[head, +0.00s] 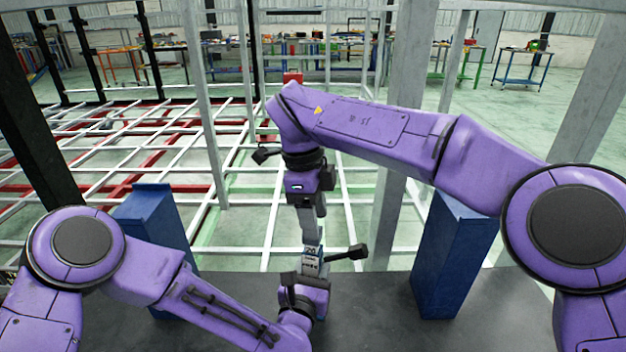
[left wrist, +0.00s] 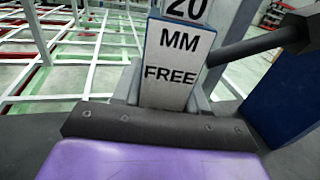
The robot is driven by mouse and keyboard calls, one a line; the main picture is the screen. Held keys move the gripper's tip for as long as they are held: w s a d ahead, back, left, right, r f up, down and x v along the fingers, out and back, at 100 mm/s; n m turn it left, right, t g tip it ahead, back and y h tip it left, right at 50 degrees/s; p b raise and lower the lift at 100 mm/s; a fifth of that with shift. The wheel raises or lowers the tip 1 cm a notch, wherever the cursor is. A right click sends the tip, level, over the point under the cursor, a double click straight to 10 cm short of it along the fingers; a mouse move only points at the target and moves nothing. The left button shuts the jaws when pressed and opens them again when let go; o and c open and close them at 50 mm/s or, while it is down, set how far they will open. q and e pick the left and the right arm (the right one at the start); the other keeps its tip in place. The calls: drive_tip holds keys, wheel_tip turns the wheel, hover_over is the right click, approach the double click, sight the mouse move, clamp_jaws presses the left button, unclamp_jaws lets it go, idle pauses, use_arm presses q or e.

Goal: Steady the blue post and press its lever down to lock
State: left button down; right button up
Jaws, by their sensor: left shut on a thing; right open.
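The blue post (head: 313,257) stands upright at the front centre and carries a white label reading "20 MM FREE", clear in the left wrist view (left wrist: 172,75). Its black lever (head: 346,253) sticks out to the right, tilted slightly up, with a thick knob at its end; it also shows in the left wrist view (left wrist: 250,42). My left gripper (head: 309,270) is shut on the post, with grey fingers on both sides of the label. My right gripper (head: 312,238) points down just above the post's top, open. Whether it touches the post is unclear.
Two larger blue blocks stand left (head: 150,230) and right (head: 452,255) of the post on a dark surface (head: 385,300). Grey uprights (head: 395,200) rise close behind. A white and red chassis frame (head: 120,150) lies beyond. The lever's right side looks clear up to the right block.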

drive_tip(key=shift+n+t, duration=0.3)
drive_tip(key=shift+t, duration=0.3)
drive_tip(key=r, duration=0.1)
drive_tip(key=s+a+r, duration=0.1)
drive_tip(key=r, duration=0.2)
drive_tip(key=shift+s+a, duration=0.3)
drive_tip(key=shift+a, duration=0.05)
clamp_jaws()
drive_tip(key=s+r+m+t+h, duration=0.3)
drive_tip(key=s+m+h, duration=0.2)
drive_tip(key=m, duration=1.2)
drive_tip(key=shift+s+a, duration=0.3)
drive_tip(key=shift+s, duration=0.45)
drive_tip(key=shift+f, duration=0.1)
